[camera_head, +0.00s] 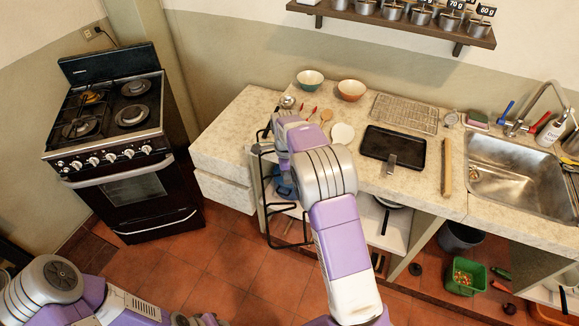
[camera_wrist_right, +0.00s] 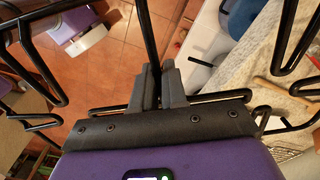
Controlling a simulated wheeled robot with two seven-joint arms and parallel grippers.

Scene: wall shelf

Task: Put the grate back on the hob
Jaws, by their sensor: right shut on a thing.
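The grate, a black wire frame (camera_head: 268,205), hangs upright in front of the counter, partly hidden behind my right arm. In the right wrist view its bar (camera_wrist_right: 150,38) runs between the fingers of my right gripper (camera_wrist_right: 157,85), which is shut on it. In the head view that gripper is hidden behind my right wrist. The hob (camera_head: 151,100) is on top of the black stove at the left. A black grate (camera_head: 86,104) seems to lie over its left burners; its right burners are bare. My left gripper is not in view.
A sink (camera_head: 513,181) is at the right. Red tiled floor (camera_head: 223,256) lies clear between stove and counter.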

